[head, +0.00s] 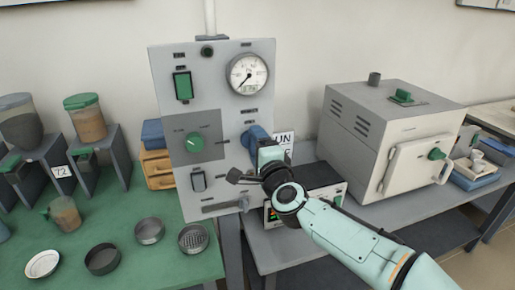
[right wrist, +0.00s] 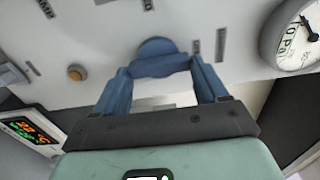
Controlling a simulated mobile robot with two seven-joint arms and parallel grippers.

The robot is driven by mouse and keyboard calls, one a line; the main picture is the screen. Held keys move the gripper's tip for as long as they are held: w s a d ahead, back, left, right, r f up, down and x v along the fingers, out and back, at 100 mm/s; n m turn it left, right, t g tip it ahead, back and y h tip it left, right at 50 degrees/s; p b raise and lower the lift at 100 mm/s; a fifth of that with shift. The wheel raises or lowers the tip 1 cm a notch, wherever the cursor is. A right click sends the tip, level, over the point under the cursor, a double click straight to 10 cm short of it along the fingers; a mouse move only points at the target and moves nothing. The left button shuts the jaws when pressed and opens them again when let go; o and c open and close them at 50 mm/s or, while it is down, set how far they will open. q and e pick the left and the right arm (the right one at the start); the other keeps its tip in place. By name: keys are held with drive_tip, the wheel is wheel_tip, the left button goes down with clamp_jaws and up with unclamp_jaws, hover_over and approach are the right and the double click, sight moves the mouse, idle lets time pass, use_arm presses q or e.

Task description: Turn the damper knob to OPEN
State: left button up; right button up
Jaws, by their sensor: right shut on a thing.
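The damper knob is a round blue knob (right wrist: 157,47) on the grey control panel (head: 221,105). It shows in the right wrist view, and small labels stand around it that are hard to read. My right gripper (head: 256,138) reaches the panel's right side, below the gauge. Its blue fingers, also in the right wrist view (right wrist: 160,68), are shut on the knob, one on each side. The fingers and arm mostly hide the knob in the head view, and its pointer setting cannot be read. My left gripper is not in view.
A round gauge (head: 247,74) sits above the knob. A green knob (head: 194,142) and a green switch (head: 183,86) are to its left. A furnace (head: 390,135) stands to the right. A controller with a lit display (right wrist: 38,128) is close to my gripper. Jars and dishes stand at left.

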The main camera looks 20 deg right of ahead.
idle(0.4)
drive_tip(key=o, duration=1.1)
drive_tip(key=shift+c, duration=0.2)
drive_tip(key=s, duration=1.3)
drive_tip(key=shift+s+d, duration=0.2)
